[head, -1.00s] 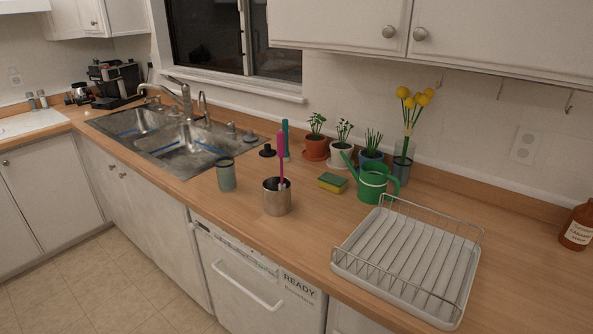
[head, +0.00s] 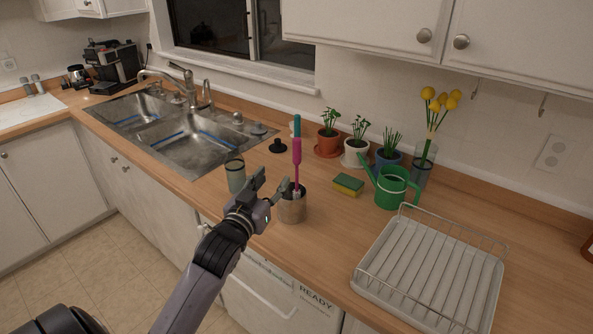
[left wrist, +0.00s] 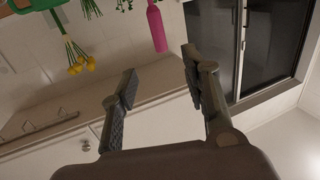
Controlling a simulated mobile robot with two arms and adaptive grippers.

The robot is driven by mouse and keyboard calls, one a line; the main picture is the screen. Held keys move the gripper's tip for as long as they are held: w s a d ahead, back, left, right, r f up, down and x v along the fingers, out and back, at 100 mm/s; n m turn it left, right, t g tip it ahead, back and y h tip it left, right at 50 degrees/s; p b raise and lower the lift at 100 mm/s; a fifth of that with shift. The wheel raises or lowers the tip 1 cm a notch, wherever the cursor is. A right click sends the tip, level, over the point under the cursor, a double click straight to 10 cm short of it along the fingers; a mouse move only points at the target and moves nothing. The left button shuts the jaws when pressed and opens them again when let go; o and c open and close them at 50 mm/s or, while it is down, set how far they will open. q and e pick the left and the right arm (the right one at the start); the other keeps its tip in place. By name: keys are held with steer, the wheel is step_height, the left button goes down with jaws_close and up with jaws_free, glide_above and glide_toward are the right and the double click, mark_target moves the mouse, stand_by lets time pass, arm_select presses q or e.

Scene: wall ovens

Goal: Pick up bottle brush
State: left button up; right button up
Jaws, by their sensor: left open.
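A pink-handled brush (head: 296,162), which looks like the bottle brush, stands upright in a metal cup (head: 292,208) on the counter. Its lower end is hidden in the cup. My left gripper (head: 272,182) is open and empty, just left of the cup and about level with its rim. In the left wrist view, the pink handle (left wrist: 157,27) shows beyond the spread fingertips (left wrist: 160,72), near the top middle, with a visible gap. A teal handle (head: 297,124) shows behind the pink one. My right gripper is not in view.
A grey-green cup (head: 235,176) stands left, close to my left arm. A sponge (head: 348,184), green watering can (head: 393,188) and potted plants (head: 357,146) are to the right. A dish rack (head: 430,270) fills the front right. The sink (head: 195,140) lies behind left.

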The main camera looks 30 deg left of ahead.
mark_target(296, 149)
arm_select(q)
steer(key=p+x, duration=0.3)
steer(key=x, duration=0.7)
steer(key=shift+w+r, duration=0.1)
steer(key=shift+w, duration=0.65)
steer(key=shift+w+a+r+p, duration=0.1)
steer(key=shift+w+a+p, duration=0.1)
steer(key=shift+w+p, duration=0.45)
steer(key=p+x, duration=0.1)
steer(key=x, duration=0.2)
steer(key=shift+d, duration=0.1)
steer(key=shift+w+f, duration=0.25)
steer(key=shift+w, duration=0.15)
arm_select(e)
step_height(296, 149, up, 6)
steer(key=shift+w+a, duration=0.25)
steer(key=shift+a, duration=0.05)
arm_select(q)
steer(key=shift+c, duration=0.3)
jaws_close()
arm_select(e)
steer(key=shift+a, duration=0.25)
